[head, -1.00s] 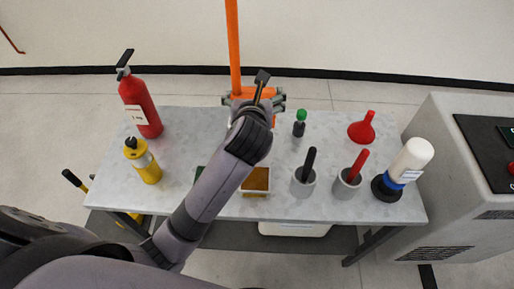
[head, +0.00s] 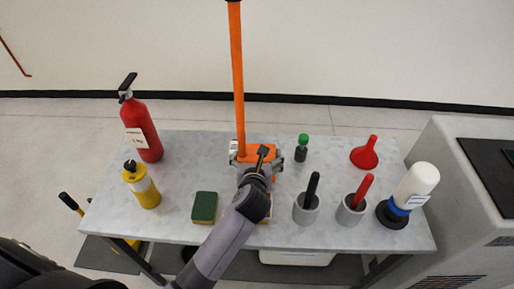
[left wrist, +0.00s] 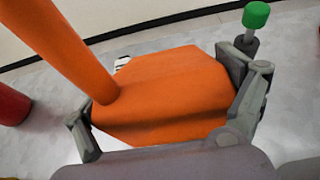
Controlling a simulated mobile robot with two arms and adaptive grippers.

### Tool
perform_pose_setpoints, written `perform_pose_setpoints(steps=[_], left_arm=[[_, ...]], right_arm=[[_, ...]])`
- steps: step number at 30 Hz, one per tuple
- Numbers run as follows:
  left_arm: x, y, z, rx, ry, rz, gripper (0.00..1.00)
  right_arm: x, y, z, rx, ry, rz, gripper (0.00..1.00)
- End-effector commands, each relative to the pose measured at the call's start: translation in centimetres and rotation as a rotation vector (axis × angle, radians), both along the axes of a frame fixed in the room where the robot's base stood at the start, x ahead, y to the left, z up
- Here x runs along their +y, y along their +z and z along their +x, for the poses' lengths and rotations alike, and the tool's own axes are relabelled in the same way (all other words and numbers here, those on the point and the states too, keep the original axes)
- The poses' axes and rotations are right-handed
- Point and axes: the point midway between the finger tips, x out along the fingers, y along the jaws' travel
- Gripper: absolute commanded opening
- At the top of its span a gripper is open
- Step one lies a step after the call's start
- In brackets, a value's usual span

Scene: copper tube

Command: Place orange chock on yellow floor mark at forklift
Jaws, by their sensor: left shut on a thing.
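The orange chock (head: 262,152) is a block with a long orange pole (head: 237,75) rising from it. In the head view it shows at the back middle of the grey table. My left gripper (head: 257,154) is shut on it. In the left wrist view the chock (left wrist: 165,92) sits between the two fingers of my left gripper (left wrist: 165,98), one on each side. I cannot tell whether the chock touches the tabletop or hangs above it. My right gripper is not in view. I see no yellow floor mark and cannot make out a forklift.
A grey machine (head: 460,190) stands right; a wall is behind.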

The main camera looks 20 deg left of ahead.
Motion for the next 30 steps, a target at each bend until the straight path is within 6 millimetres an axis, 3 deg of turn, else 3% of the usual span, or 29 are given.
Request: perform_pose_setpoints(steps=[4,15,27,28,30], left_arm=[[0.0,0.2,0.3,-0.02,-0.002,0.0,0.3],[-0.1,-3.7,0.3,-0.018,-0.002,0.0,0.3],[-0.1,-4.0,0.3,-0.018,-0.004,0.001,0.3],[0.0,-4.8,0.0,-0.001,-0.001,0.0,0.93],[0.0,-4.8,0.0,-0.001,-0.001,-0.001,0.97]], right_arm=[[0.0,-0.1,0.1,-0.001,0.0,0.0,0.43],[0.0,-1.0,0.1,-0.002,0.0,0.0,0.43],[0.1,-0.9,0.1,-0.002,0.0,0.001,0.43],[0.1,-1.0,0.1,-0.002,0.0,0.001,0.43],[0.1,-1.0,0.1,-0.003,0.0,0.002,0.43]])
